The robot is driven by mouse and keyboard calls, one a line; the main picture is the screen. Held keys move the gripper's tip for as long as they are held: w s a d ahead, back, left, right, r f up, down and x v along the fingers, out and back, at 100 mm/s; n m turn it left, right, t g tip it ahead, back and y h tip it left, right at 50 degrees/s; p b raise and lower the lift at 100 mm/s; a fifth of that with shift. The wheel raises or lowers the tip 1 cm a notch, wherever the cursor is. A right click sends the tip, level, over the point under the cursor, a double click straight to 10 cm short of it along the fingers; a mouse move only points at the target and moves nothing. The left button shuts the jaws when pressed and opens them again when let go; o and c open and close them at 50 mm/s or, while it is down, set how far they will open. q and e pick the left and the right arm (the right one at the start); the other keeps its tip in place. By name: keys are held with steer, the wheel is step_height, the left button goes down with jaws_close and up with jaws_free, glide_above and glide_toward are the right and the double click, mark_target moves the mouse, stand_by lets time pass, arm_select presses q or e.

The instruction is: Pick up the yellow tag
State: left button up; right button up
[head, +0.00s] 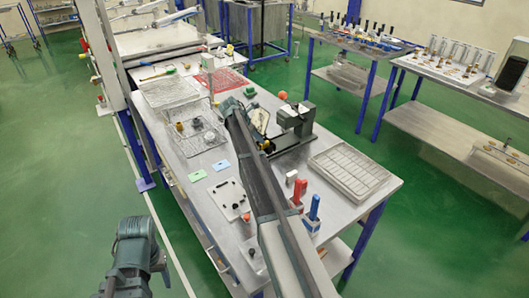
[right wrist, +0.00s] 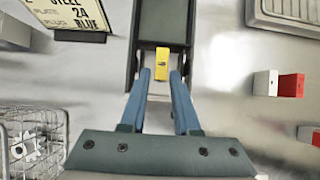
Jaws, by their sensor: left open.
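The yellow tag (right wrist: 161,57) stands upright at the end of a dark grey fixture (right wrist: 163,22) in the right wrist view. My right gripper (right wrist: 161,76) is open, with one blue-grey fingertip on each side of the tag's lower part. A gap shows between each finger and the tag, and whether the fingers are level with it is hard to tell. In the head view my right arm reaches over the table and hides much of the area around the fixture (head: 295,125). My left gripper (head: 162,268) is low at the left, empty, over the green floor, away from the table.
A cream sign (right wrist: 75,12) with black letters stands beside the fixture. A wire basket (right wrist: 32,142) is at lower left.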

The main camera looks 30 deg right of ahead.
mark_target(264, 146)
steer(key=shift+d+f, duration=0.1)
steer(key=b+x, duration=0.4)
steer(key=x, duration=0.1)
steer(key=shift+d, duration=0.15)
steer(key=shift+s, duration=0.1)
steer(key=shift+c, duration=0.2)
jaws_close()
